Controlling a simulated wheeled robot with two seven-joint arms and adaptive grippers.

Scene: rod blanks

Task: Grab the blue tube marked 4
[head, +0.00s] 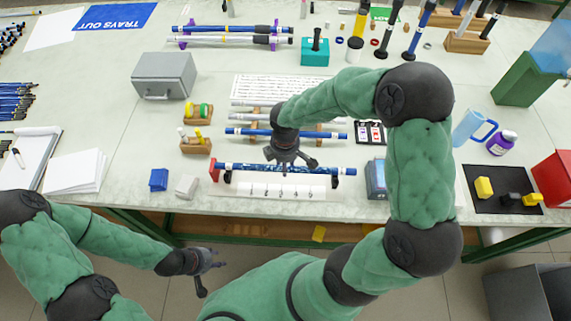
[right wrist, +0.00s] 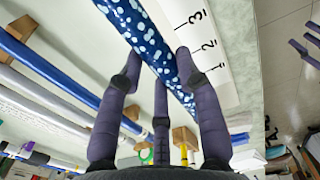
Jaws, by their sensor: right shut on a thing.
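A dark blue tube with white spots (head: 318,170) lies crosswise near the table's front edge, between a red end piece and a black one. It also shows in the right wrist view (right wrist: 150,45). My right gripper (head: 287,168) is above it with fingers pointing down, shut on the tube partway along. Its fingers (right wrist: 158,68) are on both sides of the tube. A white strip (head: 245,190) in front carries marks; 1, 2 and 3 are readable in the right wrist view, but no 4. My left gripper (head: 208,273) is open and empty, off the table's front edge.
A plain blue rod (head: 250,132) and pale rods lie on wooden holders behind the tube. A blue block (head: 158,180) and white block (head: 187,187) are to the left. A grey-blue box (head: 376,180) is close at right. Clear table lies around the grey case (head: 164,75).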

